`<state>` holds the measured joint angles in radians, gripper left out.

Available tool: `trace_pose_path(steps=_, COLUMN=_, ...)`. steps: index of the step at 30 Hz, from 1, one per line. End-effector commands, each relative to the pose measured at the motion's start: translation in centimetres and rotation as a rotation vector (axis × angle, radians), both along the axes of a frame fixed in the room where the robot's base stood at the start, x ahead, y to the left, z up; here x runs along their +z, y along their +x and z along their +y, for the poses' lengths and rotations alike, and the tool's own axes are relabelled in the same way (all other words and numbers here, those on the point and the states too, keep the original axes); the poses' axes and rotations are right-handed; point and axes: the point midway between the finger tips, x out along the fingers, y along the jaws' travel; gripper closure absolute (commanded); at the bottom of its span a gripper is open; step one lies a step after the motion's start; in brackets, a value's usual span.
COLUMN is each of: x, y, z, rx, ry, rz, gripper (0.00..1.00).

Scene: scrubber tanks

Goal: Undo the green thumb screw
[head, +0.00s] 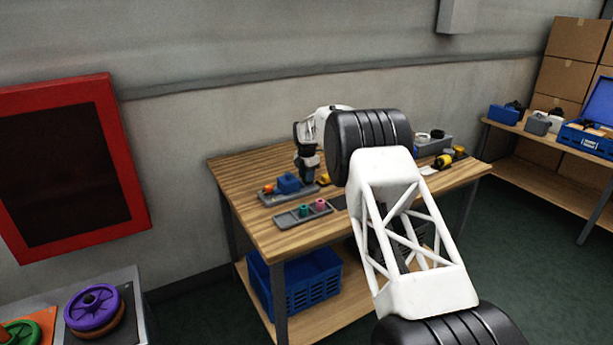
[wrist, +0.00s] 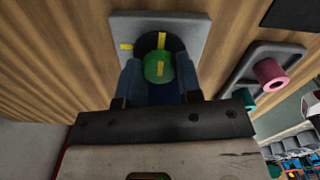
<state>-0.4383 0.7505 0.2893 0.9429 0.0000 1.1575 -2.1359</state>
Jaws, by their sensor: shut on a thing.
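The green thumb screw (wrist: 152,66) is in the wrist view, with a yellow mark on its top. It sits in a dark round collar (wrist: 147,41) on a grey plate (wrist: 190,22). The collar has a yellow mark at the far side, and another yellow mark is on the plate to the left. My gripper (wrist: 158,72) is shut on the screw, one blue finger on each side. The fingers hide the screw's sides and part of the collar. In the head view my gripper (head: 309,172) is low over the bench, and I cannot make out the screw there.
A grey tray (head: 286,219) holding a teal and a pink cylinder (head: 320,204) lies near the wooden bench's (head: 245,213) front edge. The pink cylinder also shows right of the plate in the wrist view (wrist: 270,74). A blue block (head: 288,183) is close to my gripper.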

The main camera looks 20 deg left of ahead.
Motion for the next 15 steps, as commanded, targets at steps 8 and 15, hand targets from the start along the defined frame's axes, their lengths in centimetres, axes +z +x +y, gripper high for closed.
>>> trace_pose_path(steps=8, x=-0.94, y=-0.20, z=-0.10, rx=0.057, ry=-0.004, rz=0.009, gripper=0.91)
trace_pose_path(steps=15, x=-0.99, y=-0.22, z=-0.10, rx=0.059, ry=-0.004, rz=0.010, gripper=0.91)
